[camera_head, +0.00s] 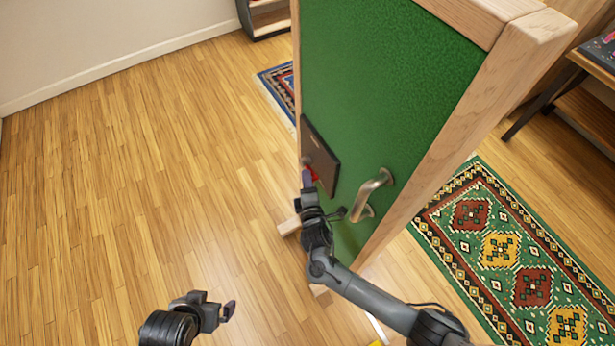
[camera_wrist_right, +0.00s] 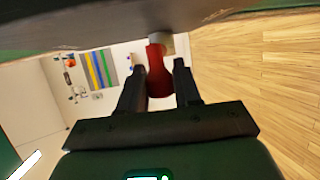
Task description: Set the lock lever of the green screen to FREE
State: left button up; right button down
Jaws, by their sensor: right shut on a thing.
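The green screen (camera_head: 385,90) stands upright in a wooden frame in the head view. A dark plate (camera_head: 321,155) is on its face near the left edge, with a red lever (camera_head: 313,173) at it. My right gripper (camera_head: 308,185) is at the lever. In the right wrist view the red lever (camera_wrist_right: 157,72) sits between the fingers of my right gripper (camera_wrist_right: 158,78), shut on it. Any lettering on the plate is too small to read. My left gripper (camera_head: 228,310) is low in the head view, away from the screen; its fingers are not clear.
A metal handle (camera_head: 370,194) sticks out from the screen right of the plate, close to my right arm. A patterned green rug (camera_head: 505,250) lies to the right. A dark table (camera_head: 600,50) stands at the upper right. The wooden floor (camera_head: 140,170) to the left is clear.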

jog(key=r+g+p, duration=0.1)
jog(key=p, duration=0.1)
jog(key=r+g+p, duration=0.1)
jog(key=p, duration=0.2)
jog(key=w+r+n+g+p, duration=0.1)
jog(key=p, duration=0.2)
jog(key=shift+a+r+h, duration=0.15)
jog(key=shift+a+h, duration=0.1)
jog(key=shift+h, duration=0.05)
jog(key=shift+w+a+n+g+p, duration=0.1)
jog(key=shift+w+n+g+p, duration=0.2)
jog(key=shift+g+p, duration=0.7)
jog(key=c, duration=0.9)
grip_release()
jog(key=shift+o, duration=0.2)
